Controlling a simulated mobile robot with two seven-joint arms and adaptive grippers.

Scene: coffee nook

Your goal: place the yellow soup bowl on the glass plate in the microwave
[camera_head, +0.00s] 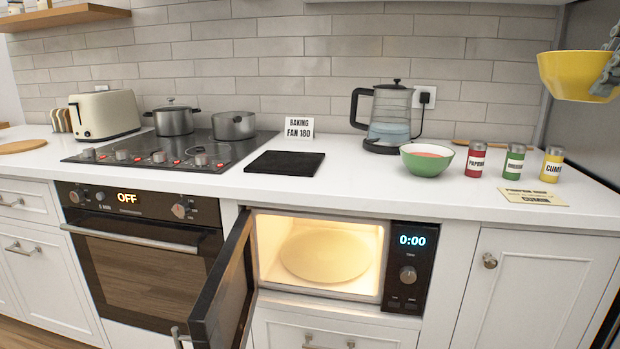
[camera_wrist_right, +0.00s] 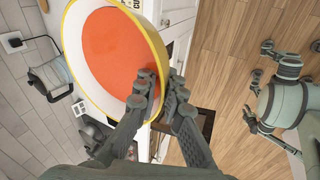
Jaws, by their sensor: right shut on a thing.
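The yellow soup bowl (camera_head: 578,75) is held in the air at the upper right of the head view, above the counter. My right gripper (camera_head: 607,75) is shut on its rim at the right edge of that view. In the right wrist view the bowl (camera_wrist_right: 112,45) shows a white inner wall and orange soup, with my right gripper's fingers (camera_wrist_right: 165,97) at its rim. The microwave (camera_head: 405,265) below the counter has its door (camera_head: 222,290) swung open to the left. The glass plate (camera_head: 325,257) lies inside, lit and bare. My left gripper is not in the head view.
A green bowl (camera_head: 427,165), a kettle (camera_head: 389,120) and the paprika, green and cumin tins (camera_head: 515,161) stand on the counter's right part. A dark board (camera_head: 285,163) lies above the microwave. Pots (camera_head: 233,125) stand on the hob. The open door projects forward.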

